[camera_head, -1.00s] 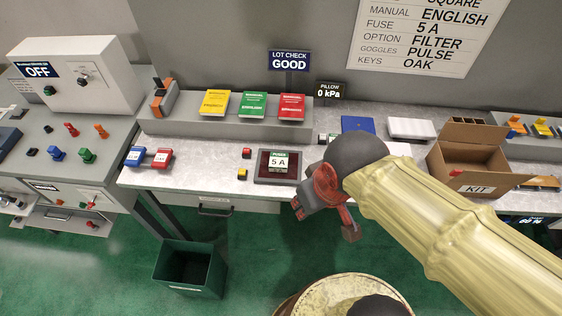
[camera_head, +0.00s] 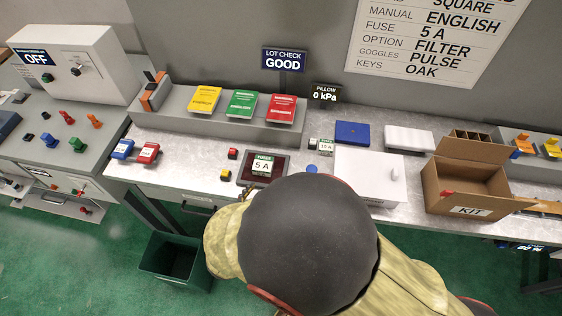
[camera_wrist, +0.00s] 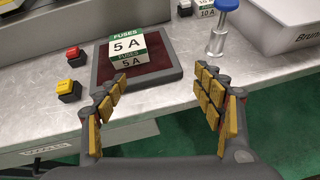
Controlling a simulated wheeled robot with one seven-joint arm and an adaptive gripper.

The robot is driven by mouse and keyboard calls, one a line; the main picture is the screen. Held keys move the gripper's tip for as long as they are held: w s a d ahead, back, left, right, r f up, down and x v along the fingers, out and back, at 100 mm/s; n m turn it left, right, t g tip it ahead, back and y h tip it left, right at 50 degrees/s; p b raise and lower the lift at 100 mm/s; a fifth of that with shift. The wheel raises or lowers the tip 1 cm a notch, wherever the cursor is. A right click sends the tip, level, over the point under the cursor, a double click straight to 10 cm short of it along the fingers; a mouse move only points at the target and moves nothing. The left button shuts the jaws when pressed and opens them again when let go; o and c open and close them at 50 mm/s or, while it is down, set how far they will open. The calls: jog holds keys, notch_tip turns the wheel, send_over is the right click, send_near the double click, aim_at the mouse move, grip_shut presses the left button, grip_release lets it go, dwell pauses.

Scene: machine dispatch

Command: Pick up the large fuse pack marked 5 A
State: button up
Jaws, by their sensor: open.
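The large fuse pack marked 5 A (camera_head: 262,167) is a white box with a green FUSES band. It sits on a dark red pad in a grey frame (camera_head: 245,180) near the bench's front edge. In the wrist view the pack (camera_wrist: 129,48) is upper left of centre, with its top and front labels readable. My gripper (camera_wrist: 163,85) is open and empty, its yellow-padded fingers spread in front of the pad, and the pack lies beyond them, apart from both.
A red button (camera_wrist: 73,56) and a yellow button (camera_wrist: 68,90) stand left of the pad. A blue-topped metal plunger (camera_wrist: 222,30) stands to its right. A white case (camera_head: 370,177) and a KIT box (camera_head: 472,213) are farther right. A small 10 A pack (camera_head: 326,146) stands behind.

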aim_at(262, 167)
jog(key=w+a+n, duration=0.1)
jog(key=a+r+n+t+y, duration=0.1)
jog(key=w+a+r, duration=0.1)
jog(key=shift+w+a+r+n+t+y, duration=0.25)
jog(key=shift+w+a+n+t+y, duration=0.05)
jog(key=shift+a+n+y, duration=0.1)
jog(key=x, duration=0.2)
jog(key=b+x, duration=0.1)
jog(key=x, duration=0.3)
jog(key=shift+w+d+f+b, duration=0.2)
jog(key=shift+d+f+b, duration=0.1)
jog(key=shift+b, duration=0.05)
jog(key=shift+w+f, duration=0.15)
jog(key=shift+w, duration=0.3)
jog(key=c, duration=0.3)
jog(key=c, duration=1.1)
jog(key=shift+o, duration=0.2)
